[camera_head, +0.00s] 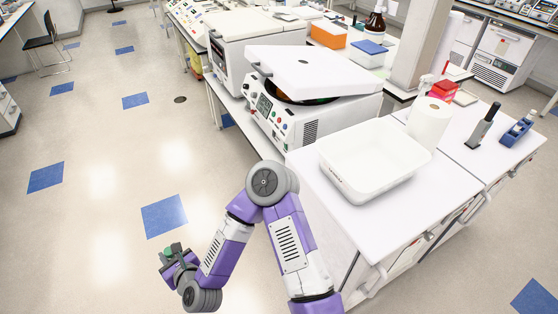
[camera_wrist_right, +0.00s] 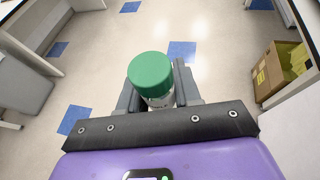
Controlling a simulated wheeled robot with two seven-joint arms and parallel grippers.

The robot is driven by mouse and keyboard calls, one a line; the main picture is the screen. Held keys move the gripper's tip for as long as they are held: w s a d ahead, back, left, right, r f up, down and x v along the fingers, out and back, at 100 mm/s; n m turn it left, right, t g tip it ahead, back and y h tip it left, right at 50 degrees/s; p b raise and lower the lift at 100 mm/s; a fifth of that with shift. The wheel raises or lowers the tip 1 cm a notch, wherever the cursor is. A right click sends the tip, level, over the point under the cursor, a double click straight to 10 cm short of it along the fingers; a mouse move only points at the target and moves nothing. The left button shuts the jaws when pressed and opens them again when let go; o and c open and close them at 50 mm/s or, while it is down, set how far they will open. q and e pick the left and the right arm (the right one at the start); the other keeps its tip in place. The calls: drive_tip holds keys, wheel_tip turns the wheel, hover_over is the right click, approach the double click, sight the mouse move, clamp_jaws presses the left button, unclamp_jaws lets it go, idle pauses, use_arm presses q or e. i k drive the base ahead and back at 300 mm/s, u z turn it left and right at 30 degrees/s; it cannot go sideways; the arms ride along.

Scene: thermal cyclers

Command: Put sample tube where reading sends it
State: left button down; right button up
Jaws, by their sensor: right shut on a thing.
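The sample tube (camera_wrist_right: 152,76) has a green screw cap and a pale body, mostly hidden below the cap. My right gripper (camera_wrist_right: 158,88) is shut on it, with one grey finger on each side. In the head view the right gripper (camera_head: 174,255) is at the lower left, out over the open floor and away from the benches, with the green cap (camera_head: 168,252) just showing. A white bench machine (camera_head: 310,125) with a small display and coloured knobs stands at the centre, its lid tilted up. Its reading is too small to make out. My left gripper is not in view.
A white tray (camera_head: 345,185) stands empty on the white bench (camera_head: 440,205), with a paper roll (camera_head: 429,121) behind it. A black device (camera_head: 483,126) and a blue tape dispenser (camera_head: 518,130) stand at the right. A cardboard box (camera_wrist_right: 270,75) is on the floor.

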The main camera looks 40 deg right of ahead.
sight(367, 170)
drive_tip(key=z, duration=1.8)
